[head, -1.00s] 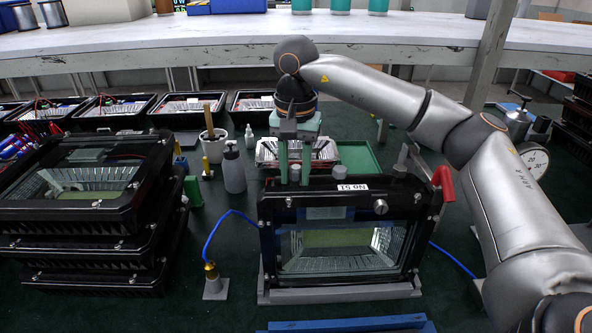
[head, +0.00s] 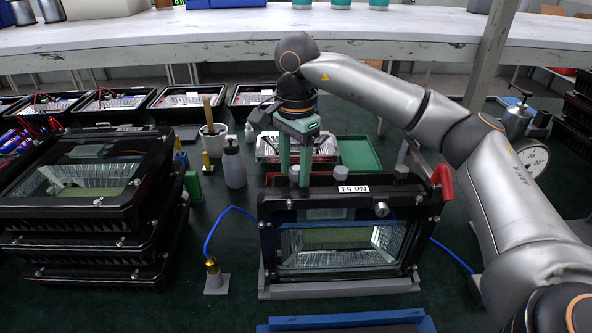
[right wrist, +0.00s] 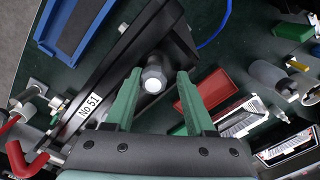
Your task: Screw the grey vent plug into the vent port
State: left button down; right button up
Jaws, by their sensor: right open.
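The black floodlight housing labelled No 51 (head: 268,240) stands upright in a grey cradle (head: 340,291). A grey hexagonal plug with a pale round centre (right wrist: 153,78) is on its top edge, upright as far as I can see. My right gripper (head: 294,178) points down over the left part of that edge. In the right wrist view its green fingers (right wrist: 156,84) are open, one on each side of the plug with gaps. The vent port is hidden beneath the plug; I cannot tell how deep the plug sits. My left gripper is out of view.
Stacked housings (head: 80,215) fill the left. A blue tray (head: 345,322) lies in front, a green tray (head: 359,153) behind. A blue cable (head: 217,232) runs left.

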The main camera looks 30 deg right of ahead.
aim_at(297, 166)
jog(key=shift+s+d+f, duration=0.1)
jog(key=shift+s+f, duration=0.2)
jog(key=shift+f, duration=0.3)
jog(key=shift+w+r+p, duration=0.1)
jog(key=shift+r+p, duration=0.45)
jog(key=shift+r, duration=0.05)
notch_tip(297, 166, up, 6)
jog(key=p, duration=0.5)
jog(key=shift+r, duration=0.2)
jog(key=shift+f, duration=0.1)
